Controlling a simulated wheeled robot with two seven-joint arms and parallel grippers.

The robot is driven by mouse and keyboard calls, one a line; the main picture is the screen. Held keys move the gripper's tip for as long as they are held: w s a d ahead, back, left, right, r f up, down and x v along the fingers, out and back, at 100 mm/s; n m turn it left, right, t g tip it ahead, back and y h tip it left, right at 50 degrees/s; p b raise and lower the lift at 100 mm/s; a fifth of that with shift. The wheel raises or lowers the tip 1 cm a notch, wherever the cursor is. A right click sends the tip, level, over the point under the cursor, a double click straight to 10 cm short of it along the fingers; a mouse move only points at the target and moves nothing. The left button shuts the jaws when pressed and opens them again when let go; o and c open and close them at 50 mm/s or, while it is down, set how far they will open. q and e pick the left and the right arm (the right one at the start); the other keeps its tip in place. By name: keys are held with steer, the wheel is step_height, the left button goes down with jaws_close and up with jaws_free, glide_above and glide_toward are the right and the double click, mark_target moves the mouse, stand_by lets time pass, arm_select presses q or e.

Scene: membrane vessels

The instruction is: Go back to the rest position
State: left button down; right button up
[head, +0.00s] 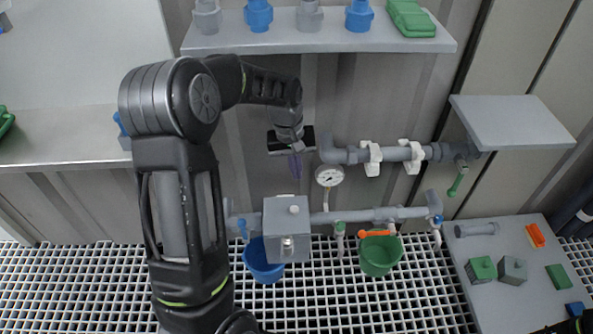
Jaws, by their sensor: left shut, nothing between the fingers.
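My left arm rises from the bottom left and bends over toward the middle. My left gripper (296,166) points down in front of the wall, left of the pressure gauge (329,176). My right gripper is not in view; a dark piece at the bottom right corner is too cut off to identify.
A shelf (320,42) with blue and grey fittings is above. The upper pipe (433,152) runs right of the gripper. A blue bucket (263,262) and green bucket (380,256) are below the lower pipe. A grey table (500,296) with blocks is at right; a side shelf (515,122) juts out.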

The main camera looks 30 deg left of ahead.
arm_select(q)
steer(key=s+d+f+m+h, duration=0.2)
steer(key=s+d+f+m, duration=0.15)
steer(key=d+f, duration=1)
steer(key=s+d+f+m+h, duration=0.1)
steer(key=s+d+f, duration=0.4)
steer(key=s+d, duration=0.25)
steer(key=s+d+f+m, duration=0.1)
steer(key=s+d+f, duration=0.45)
steer(key=s, duration=0.35)
step_height(320, 180, up, 25)
steer(key=s+d+p, duration=0.2)
steer(key=p, duration=2.3)
steer(key=shift+s+r, duration=0.2)
steer(key=shift+s, duration=0.15)
